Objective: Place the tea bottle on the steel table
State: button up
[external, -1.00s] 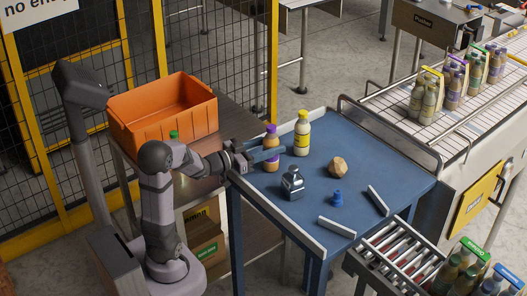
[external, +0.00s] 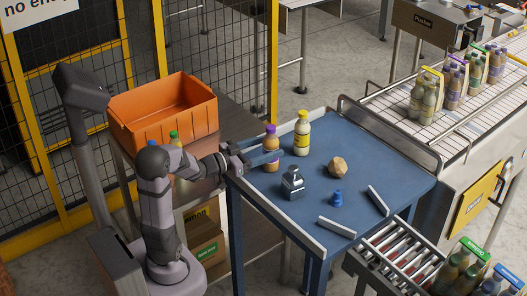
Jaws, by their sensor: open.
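A bottle with a purple cap and amber-brown body (external: 270,151) stands upright on the blue table, near its left edge. I cannot read a label that marks it as the tea bottle. The steel table (external: 232,132) stands to the left, under the orange crate and partly hidden by my arm.
A yellow bottle (external: 302,134) stands close right of the purple-capped one. A grey-blue metal piece (external: 292,184), a tan faceted lump (external: 338,167) and a small blue piece (external: 337,198) also stand on the blue table (external: 375,160). The orange crate (external: 170,128) stands high behind my arm.

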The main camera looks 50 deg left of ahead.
aim_at(264, 150)
jog(key=s, duration=0.2)
jog(key=s+a+b, duration=0.1)
jog(key=s, duration=0.1)
jog(key=shift+s+a+r, duration=0.1)
jog(key=shift+s+r, duration=0.1)
jog(key=shift+o, duration=0.5)
jog(key=shift+s+a+r+b, duration=0.1)
jog(key=shift+s+b, duration=0.25)
jog(key=shift+s, duration=0.35)
jog(key=shift+d+f+b, duration=0.3)
jog(key=shift+f+b, duration=0.3)
jog(key=shift+b, duration=0.45)
jog(key=shift+r, duration=0.1)
jog(key=shift+r+p, duration=0.1)
jog(key=shift+p, duration=0.2)
